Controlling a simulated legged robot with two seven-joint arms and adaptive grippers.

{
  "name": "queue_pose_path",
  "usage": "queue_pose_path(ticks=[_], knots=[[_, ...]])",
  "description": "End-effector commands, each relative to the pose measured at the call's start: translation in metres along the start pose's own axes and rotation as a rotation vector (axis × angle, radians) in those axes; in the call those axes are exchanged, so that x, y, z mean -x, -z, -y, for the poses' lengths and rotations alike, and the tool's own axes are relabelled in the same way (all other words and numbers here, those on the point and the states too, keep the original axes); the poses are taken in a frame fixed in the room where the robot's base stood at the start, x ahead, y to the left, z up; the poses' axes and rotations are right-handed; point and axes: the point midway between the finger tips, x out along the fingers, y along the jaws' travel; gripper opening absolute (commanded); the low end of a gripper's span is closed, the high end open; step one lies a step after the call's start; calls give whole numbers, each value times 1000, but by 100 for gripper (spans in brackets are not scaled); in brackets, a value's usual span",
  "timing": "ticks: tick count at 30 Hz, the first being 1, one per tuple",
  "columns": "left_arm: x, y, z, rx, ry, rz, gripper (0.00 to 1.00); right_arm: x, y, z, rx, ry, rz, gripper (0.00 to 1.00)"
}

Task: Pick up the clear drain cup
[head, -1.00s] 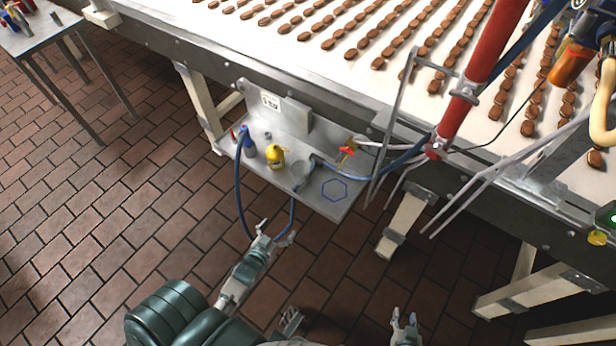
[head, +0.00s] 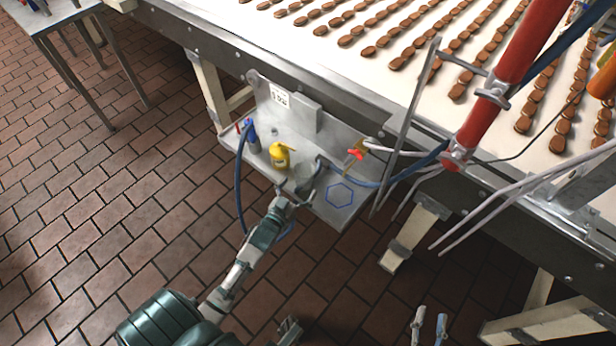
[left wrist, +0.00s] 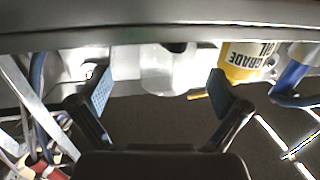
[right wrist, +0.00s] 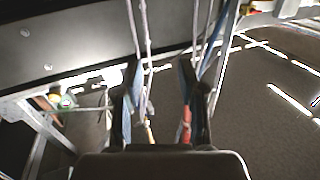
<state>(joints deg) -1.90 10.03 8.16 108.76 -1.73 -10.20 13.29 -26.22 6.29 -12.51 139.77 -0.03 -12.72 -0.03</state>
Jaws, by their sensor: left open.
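The clear drain cup (head: 304,170) stands on the small metal shelf (head: 231,151), partly hidden behind my left gripper (head: 295,187) in the head view. The left gripper is open at the near side of the cup. In the left wrist view the translucent cup (left wrist: 170,72) shows beyond and between the spread fingers (left wrist: 160,92), with no clear contact visible. My right gripper (head: 429,325) is open and empty low over the floor, away from the shelf; its parted fingers also show in the right wrist view (right wrist: 160,90).
A yellow oil can (head: 281,157) stands just left of the cup, with a blue bottle (head: 252,140) beyond it. A blue hose (head: 240,185) hangs over the shelf's left end. A blue hexagon outline (head: 340,194) marks bare shelf at right. The conveyor (head: 350,85) rises behind.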

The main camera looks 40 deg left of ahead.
Motion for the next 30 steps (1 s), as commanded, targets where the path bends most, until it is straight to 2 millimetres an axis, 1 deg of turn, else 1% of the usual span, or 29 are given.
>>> queue_pose_path(ticks=[2,10,14,19,20,21,23,24,27,30], knots=[[-9,-2,2,0,0,0,99,-1,4,2,-2,2,-44,40],[-45,-2,1,-1,0,2,99,1,33,6,-17,13,-262,40],[-49,1,-1,-3,0,0,99,3,39,5,-20,14,-297,40],[-49,2,-1,-3,0,-1,99,4,40,4,-20,14,-297,40],[-49,2,-1,-3,0,-1,91,4,40,4,-19,14,-297,40],[-49,1,0,-2,0,0,81,3,40,5,-18,14,-296,40],[-49,1,1,-1,0,0,66,3,39,6,-17,14,-295,40],[-49,0,1,-1,0,0,56,2,39,6,-18,14,-294,40],[-49,0,1,0,0,1,33,2,38,6,-18,14,-293,40],[-49,0,2,0,0,1,33,2,38,6,-18,14,-293,40]])
